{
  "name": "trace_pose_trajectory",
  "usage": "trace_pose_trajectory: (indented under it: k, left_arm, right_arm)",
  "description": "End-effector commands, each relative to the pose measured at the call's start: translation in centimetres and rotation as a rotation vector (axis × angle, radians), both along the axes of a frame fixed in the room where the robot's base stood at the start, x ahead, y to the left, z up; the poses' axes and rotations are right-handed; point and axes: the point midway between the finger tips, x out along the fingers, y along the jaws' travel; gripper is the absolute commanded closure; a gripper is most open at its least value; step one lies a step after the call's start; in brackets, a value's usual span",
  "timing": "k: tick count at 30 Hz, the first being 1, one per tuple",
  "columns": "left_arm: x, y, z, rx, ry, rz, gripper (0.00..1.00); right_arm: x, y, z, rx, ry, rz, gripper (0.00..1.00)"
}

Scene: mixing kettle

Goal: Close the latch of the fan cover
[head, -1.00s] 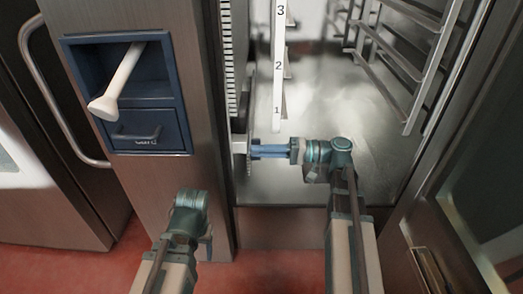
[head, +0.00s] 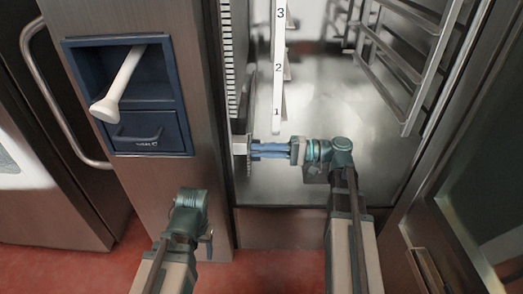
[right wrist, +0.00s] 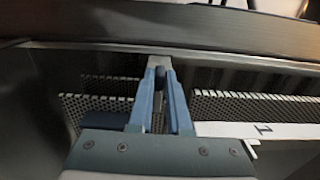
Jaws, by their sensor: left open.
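In the head view my right gripper (head: 254,150) points left, its blue fingers at the oven's left inner wall. Its tips are at a small pale grey piece (head: 239,148), which seems to be the fan cover's latch. In the right wrist view this piece (right wrist: 158,62) shows right at the fingertips (right wrist: 161,76). The fingers lie close together with a narrow dark gap. I cannot tell whether they grip it. The perforated, slotted fan cover (right wrist: 240,105) lies behind and beside the fingers. My left gripper (head: 206,242) is low at the front panel, its fingers mostly hidden.
A white strip (head: 278,75) numbered 1 to 3 stands behind my right gripper. A wire rack (head: 400,80) is at the right inside. The steel oven floor (head: 330,110) is clear. A blue recess with a pale handle (head: 125,75) is at the left.

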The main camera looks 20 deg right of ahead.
Motion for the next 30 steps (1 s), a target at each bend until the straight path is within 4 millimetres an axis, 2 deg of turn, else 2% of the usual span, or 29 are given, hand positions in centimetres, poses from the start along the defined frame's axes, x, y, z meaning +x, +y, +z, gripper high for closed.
trace_pose_trajectory:
  k: [1, 4, 5, 13, 16, 20, 30]
  left_arm:
    - [0.0, 0.0, 0.0, 0.0, 0.0, 0.0, 0.35]
    - [0.0, 0.0, 0.0, 0.0, 0.0, 0.0, 0.35]
    - [0.0, 0.0, 0.0, 0.0, 0.0, 0.0, 0.35]
    - [0.0, 0.0, 0.0, 0.0, 0.0, 0.0, 0.35]
    - [0.0, 0.0, 0.0, 0.0, 0.0, 0.0, 0.35]
    - [0.0, 0.0, 0.0, 0.0, 0.0, 0.0, 0.35]
    - [0.0, 0.0, 0.0, 0.0, 0.0, 0.0, 0.35]
  right_arm:
    - [0.0, 0.0, 0.0, 0.0, 0.0, -0.001, 0.74]
    - [0.0, 0.0, 0.0, 0.0, 0.0, 0.0, 0.56]
    - [0.0, 0.0, 0.0, 0.0, -0.001, 0.0, 0.55]
    - [0.0, -0.1, 0.0, 0.0, -0.001, 0.0, 0.55]
    - [-0.1, -0.7, 0.0, 0.0, -0.001, -0.002, 0.55]
    - [-0.6, -2.8, 0.0, 0.0, -0.001, -0.004, 0.55]
    - [-2.6, -9.8, 0.0, 0.0, -0.001, -0.004, 0.55]
